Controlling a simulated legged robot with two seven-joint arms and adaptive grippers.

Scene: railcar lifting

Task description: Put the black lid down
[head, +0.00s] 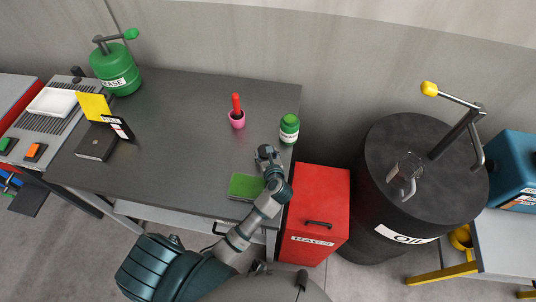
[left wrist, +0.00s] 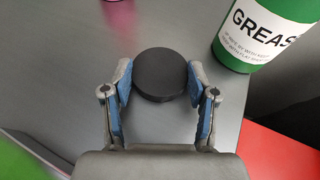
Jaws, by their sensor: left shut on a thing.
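The black lid (left wrist: 160,74) is a round dark disc between the blue-padded fingers of my left gripper (left wrist: 160,90). The fingers are shut on its two sides, over the grey table top. In the head view my left gripper (head: 266,153) is over the table's right part, close to the green grease bottle (head: 289,131); the lid is hard to make out there. The grease bottle also shows in the left wrist view (left wrist: 262,38), to the right of the lid and apart from it. I cannot tell whether the lid touches the table. My right gripper is not in view.
The dark table (head: 180,120) has free room in its middle. A green block (head: 245,186) lies by my left arm, and a pink cup (head: 237,120) with a red item stands behind. A red rags bin (head: 322,195) and black oil drum (head: 385,160) stand to the right.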

